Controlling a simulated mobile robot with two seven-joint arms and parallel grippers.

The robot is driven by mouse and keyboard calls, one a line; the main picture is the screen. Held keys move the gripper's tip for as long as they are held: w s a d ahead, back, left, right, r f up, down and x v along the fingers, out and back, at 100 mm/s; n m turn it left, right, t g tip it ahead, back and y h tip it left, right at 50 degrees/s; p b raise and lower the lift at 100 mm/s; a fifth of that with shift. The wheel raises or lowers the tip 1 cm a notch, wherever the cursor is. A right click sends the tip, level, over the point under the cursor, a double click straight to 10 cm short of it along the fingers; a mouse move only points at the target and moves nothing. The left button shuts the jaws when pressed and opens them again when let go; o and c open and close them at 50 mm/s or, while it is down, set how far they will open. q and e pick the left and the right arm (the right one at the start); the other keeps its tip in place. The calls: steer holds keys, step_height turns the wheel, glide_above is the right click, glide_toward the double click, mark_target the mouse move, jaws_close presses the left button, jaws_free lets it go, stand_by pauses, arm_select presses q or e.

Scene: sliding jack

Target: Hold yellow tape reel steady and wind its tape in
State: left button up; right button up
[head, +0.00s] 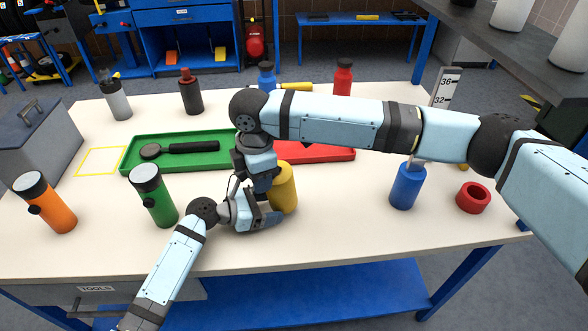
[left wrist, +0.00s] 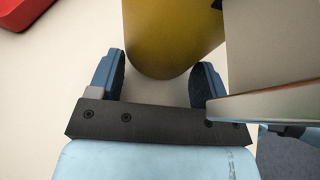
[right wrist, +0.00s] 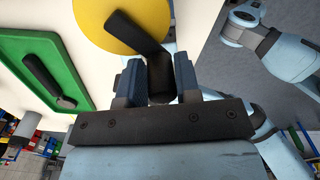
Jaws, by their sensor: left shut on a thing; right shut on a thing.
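The yellow tape reel (head: 284,190) stands on the white table near its front middle, partly hidden by my grippers. My left gripper (head: 268,212) is low at the reel's front left. In the left wrist view its fingers (left wrist: 158,75) lie on both sides of the yellow body (left wrist: 172,30). My right gripper (head: 262,183) comes from above, at the reel's left and top. In the right wrist view its fingers (right wrist: 160,78) are shut on the dark handle of the black crank (right wrist: 132,30), on the reel's round yellow face (right wrist: 110,12). I cannot make out the tape itself.
A green flashlight (head: 153,196) stands close left of my left gripper. Behind are a green tray (head: 215,161) and a red tray (head: 330,154). A blue cylinder (head: 407,187) with a numbered strip (head: 444,88) and a red ring (head: 473,198) stand right.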

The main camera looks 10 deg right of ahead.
arm_select(q)
steer(key=shift+w+r, duration=0.1)
steer(key=shift+r, duration=0.05)
arm_select(e)
steer(key=shift+d+f, duration=0.1)
steer(key=n, duration=0.2)
steer(key=d+n, duration=0.1)
steer(key=n, duration=0.1)
steer(key=shift+s+f, duration=0.2)
steer(key=shift+s, duration=0.2)
steer(key=shift+c, duration=0.4)
steer(key=shift+s+d+n, duration=0.1)
steer(key=shift+n, duration=0.4)
arm_select(q)
steer(key=shift+c, duration=0.7)
arm_select(e)
steer(key=n, duration=0.3)
steer(key=shift+s+d+f, duration=0.15)
steer(key=shift+d, duration=0.25)
steer(key=shift+c, duration=0.2)
